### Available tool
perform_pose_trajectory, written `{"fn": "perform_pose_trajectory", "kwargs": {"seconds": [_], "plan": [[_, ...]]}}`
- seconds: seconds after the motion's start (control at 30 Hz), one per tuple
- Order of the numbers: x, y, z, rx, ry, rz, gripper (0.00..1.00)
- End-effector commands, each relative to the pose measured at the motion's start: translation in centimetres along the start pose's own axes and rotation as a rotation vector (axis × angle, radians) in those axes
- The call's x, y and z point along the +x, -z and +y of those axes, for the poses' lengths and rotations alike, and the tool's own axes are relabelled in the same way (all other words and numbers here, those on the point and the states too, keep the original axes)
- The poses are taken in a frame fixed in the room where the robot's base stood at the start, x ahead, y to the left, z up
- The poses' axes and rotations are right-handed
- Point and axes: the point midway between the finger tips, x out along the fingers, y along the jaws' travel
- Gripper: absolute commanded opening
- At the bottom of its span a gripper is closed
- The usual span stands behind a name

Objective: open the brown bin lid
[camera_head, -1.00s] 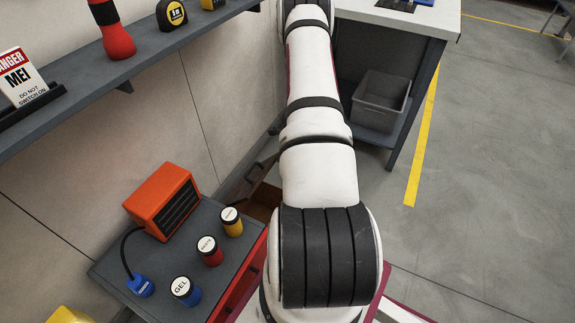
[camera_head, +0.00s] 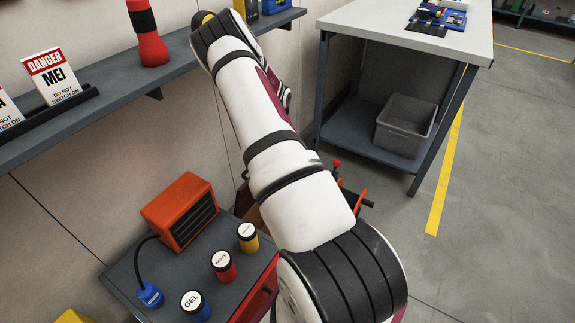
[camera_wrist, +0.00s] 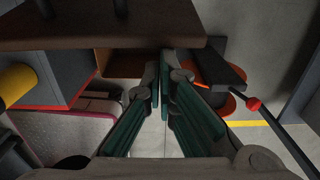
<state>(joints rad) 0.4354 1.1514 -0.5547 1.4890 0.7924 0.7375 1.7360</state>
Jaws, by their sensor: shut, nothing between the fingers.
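In the wrist view, a dark brown panel (camera_wrist: 100,28) that looks like the bin lid spans the top left, with two dark posts on it. A lighter brown surface of the bin (camera_wrist: 120,64) shows just below the panel's edge. My gripper (camera_wrist: 165,62) is shut and empty, its fingertips close to the panel's lower edge; I cannot tell whether they touch. In the head view only a small brown part of the bin (camera_head: 248,212) shows beside the cart, and my arm hides the rest and the gripper. How far the lid is raised is unclear.
A cart (camera_head: 182,262) with an orange box (camera_head: 180,210) and several small jars stands left of my arm. An orange frame with a red-knobbed lever (camera_wrist: 253,104) stands close right of the fingers. A shelf (camera_head: 100,105) runs along the wall. Floor at right is clear.

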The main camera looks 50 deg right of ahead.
Motion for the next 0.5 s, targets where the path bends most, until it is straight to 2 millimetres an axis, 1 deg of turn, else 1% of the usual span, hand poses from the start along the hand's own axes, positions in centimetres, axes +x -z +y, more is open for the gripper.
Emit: {"fn": "perform_pose_trajectory", "kwargs": {"seconds": [0.03,0.2,0.3,0.5], "plan": [[-0.1,-1.1,0.0,-0.006,0.004,-0.002,0.00],[-0.8,-4.1,0.0,-0.005,0.003,-0.002,0.00],[-1.1,-5.5,0.0,-0.003,0.001,-0.002,0.00],[-1.5,-7.3,0.0,-0.002,0.002,-0.002,0.00]]}}
